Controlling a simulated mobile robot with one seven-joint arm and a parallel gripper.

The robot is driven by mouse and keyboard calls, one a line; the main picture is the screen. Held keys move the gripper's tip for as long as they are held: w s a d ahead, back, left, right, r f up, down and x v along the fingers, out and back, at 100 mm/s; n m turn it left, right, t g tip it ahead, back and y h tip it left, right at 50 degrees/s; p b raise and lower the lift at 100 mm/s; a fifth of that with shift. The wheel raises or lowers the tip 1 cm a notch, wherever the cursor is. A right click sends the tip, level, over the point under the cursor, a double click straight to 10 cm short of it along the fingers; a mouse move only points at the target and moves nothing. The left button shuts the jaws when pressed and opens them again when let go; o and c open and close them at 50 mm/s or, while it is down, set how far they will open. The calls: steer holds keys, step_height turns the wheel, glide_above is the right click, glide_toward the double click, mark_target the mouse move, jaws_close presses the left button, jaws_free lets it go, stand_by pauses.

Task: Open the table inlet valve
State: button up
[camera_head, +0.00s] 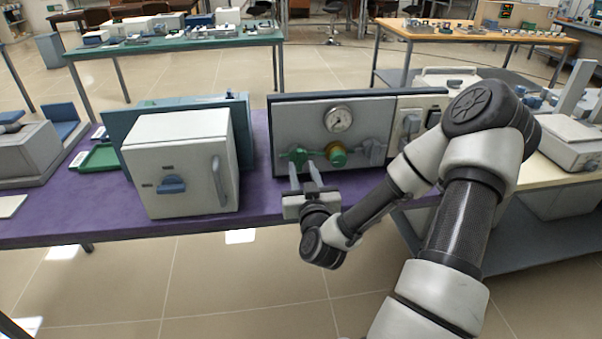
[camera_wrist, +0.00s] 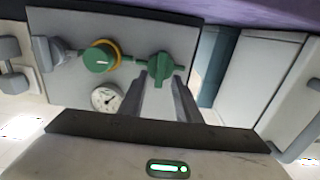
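A grey panel (camera_head: 372,115) stands upright on the purple table (camera_head: 262,195). It carries a green valve handle (camera_head: 297,156), a round green knob with a yellow ring (camera_head: 336,155), a grey valve (camera_head: 373,152) and a dial gauge (camera_head: 339,119). I see no label naming the table inlet valve. My gripper (camera_head: 302,170) is open in front of the green handle, fingers pointing at the panel. In the wrist view the green handle (camera_wrist: 160,67) lies just beyond and between the two fingertips (camera_wrist: 161,82). I cannot tell whether they touch it. The green knob (camera_wrist: 101,57) is beside it.
A white furnace box (camera_head: 180,165) with a blue latch and a side handle stands left of the panel. A green tray (camera_head: 99,158) lies further left. A wooden bench (camera_head: 570,172) with equipment is at the right. The tabletop between box and panel is narrow.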

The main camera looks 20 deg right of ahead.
mark_target(299, 159)
steer(key=shift+x, duration=1.35)
jaws_close()
